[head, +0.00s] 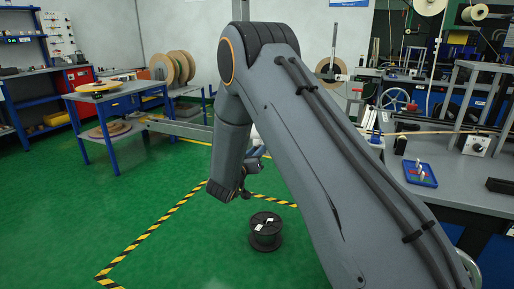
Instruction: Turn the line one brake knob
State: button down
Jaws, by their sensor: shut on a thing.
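A dark round knob (477,147) sits on a pale plate at the right, on the front of the bench machine. I cannot read a label, so I cannot tell whether it is the line one brake knob. My arm's large grey links cross the middle of the view, and the wrist bends down and passes behind them. My gripper is hidden behind my arm, so neither its jaws nor anything between them shows.
A black spool (265,231) stands on the green floor near the yellow-black tape (150,232). A blue tray (420,174) with small items and a black block (502,186) lie on the right bench. A blue-legged table (120,92) stands left. Open floor lies front left.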

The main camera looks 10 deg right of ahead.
jog(key=shift+n+p, duration=1.05)
jog(key=shift+n, duration=0.65)
jog(key=c, duration=1.5)
grip_release()
jog(key=shift+c, duration=0.2)
jog(key=v, duration=0.8)
jog(key=shift+w+r, duration=0.1)
